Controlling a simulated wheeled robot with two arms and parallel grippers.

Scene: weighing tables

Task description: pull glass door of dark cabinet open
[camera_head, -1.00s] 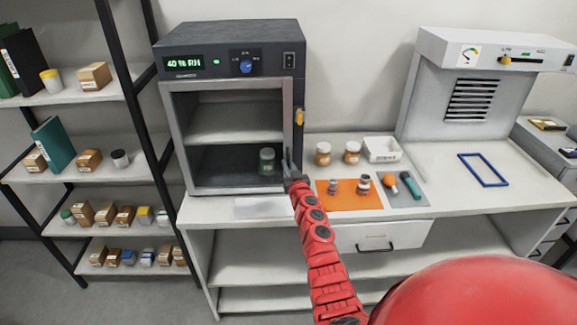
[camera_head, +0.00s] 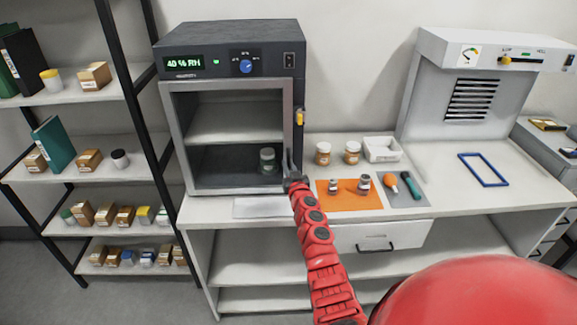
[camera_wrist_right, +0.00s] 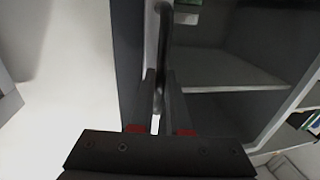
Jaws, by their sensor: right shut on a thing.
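The dark cabinet (camera_head: 231,33) stands on the left end of the white table. Its glass door has a light grey frame (camera_head: 177,140) and looks closed against the front; I cannot tell whether there is a small gap. My right gripper (camera_head: 290,168) is at the lower right edge of the door. In the right wrist view, the gripper (camera_wrist_right: 158,92) is shut on the dark bar handle (camera_wrist_right: 163,35), with one finger on each side of it. Behind the glass, a small jar (camera_head: 267,160) stands on the cabinet floor. My left gripper is not in view.
Right of the cabinet are two brown jars (camera_head: 323,153), a white tray (camera_head: 382,149), an orange mat (camera_head: 348,202) and a grey mat (camera_head: 408,195) with tools. A black shelf rack (camera_head: 122,100) stands close on the left. A pale sheet (camera_head: 262,208) lies before the cabinet.

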